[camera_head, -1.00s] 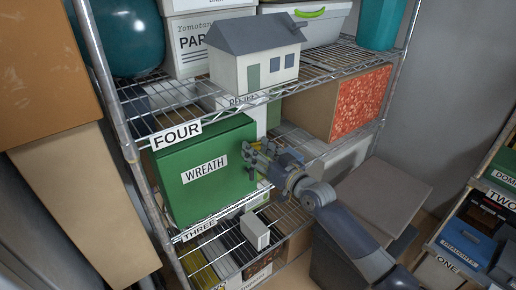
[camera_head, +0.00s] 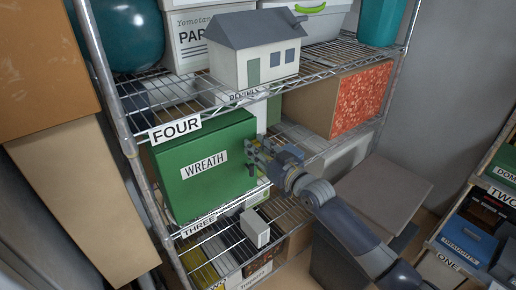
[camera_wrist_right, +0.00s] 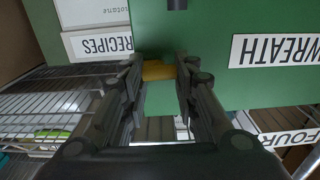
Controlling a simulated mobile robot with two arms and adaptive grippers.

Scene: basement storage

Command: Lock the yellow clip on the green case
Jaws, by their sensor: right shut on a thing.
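The green case (camera_head: 185,208), labelled WREATH, stands on the shelf marked THREE. It also fills much of the right wrist view (camera_wrist_right: 215,25). My right gripper (camera_head: 252,150) is at the case's right edge, just right of the label. In the right wrist view, the yellow clip (camera_wrist_right: 157,71) sits between the fingertips, against the green case. The right gripper is shut on the clip. The fingers hide part of the clip, and I cannot tell whether it is latched. My left gripper is in neither view.
A toy house (camera_head: 265,66) stands on the shelf above. A small white box (camera_head: 254,228) sits on wire rack below. A brown box with a red speckled face (camera_head: 362,100) is to the right. Cardboard boxes (camera_head: 82,180) are at the left.

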